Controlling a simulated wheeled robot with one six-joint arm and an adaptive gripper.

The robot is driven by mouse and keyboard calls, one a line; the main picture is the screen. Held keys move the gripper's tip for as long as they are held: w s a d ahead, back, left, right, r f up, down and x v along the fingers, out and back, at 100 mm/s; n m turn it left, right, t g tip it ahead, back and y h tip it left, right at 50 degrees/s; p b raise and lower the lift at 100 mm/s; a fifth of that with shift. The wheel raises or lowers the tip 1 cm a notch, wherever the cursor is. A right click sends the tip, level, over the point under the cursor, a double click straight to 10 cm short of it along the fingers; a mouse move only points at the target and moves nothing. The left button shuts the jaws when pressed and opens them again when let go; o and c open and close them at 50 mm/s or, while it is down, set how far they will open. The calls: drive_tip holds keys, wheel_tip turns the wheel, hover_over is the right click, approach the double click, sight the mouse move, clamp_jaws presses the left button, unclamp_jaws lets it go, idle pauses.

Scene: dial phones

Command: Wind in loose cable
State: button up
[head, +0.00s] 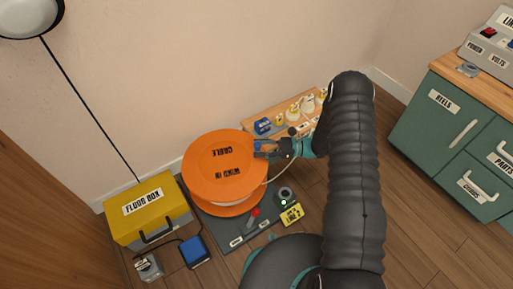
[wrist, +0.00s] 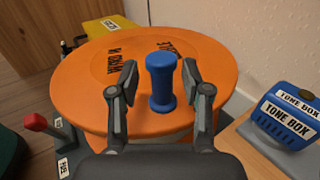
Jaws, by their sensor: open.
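The orange cable drum (head: 215,160) stands on a dark base plate (head: 235,232), its lettered top facing up. A blue upright handle (wrist: 162,82) rises near its rim, with a wider top and foot. My gripper (wrist: 160,92) is open, one finger on each side of the handle, with a visible gap on both sides. In the head view the gripper (head: 268,147) is at the drum's right edge, partly hiding the handle. A pale cable (head: 283,172) curves from the drum's right side up toward my arm, which hides its far part.
A red-knobbed lever (head: 254,213) and a small dark device with a green light (head: 285,196) share the plate. A yellow floor box (head: 148,212) stands left. A wooden shelf with the blue tone box (wrist: 288,118) is close right of the gripper. A green cabinet (head: 465,135) stands far right.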

drive_tip(key=shift+a, duration=0.55)
clamp_jaws()
drive_tip(key=w+b, duration=0.1)
drive_tip(key=w+a+b, duration=0.1)
drive_tip(key=w, duration=0.1)
drive_tip(key=shift+a+f+b, duration=0.15)
drive_tip(key=shift+f+b, duration=0.05)
drive_tip(key=shift+b, duration=0.1)
drive_tip(key=shift+w+a+r, duration=0.1)
drive_tip(key=shift+r, duration=0.05)
unclamp_jaws()
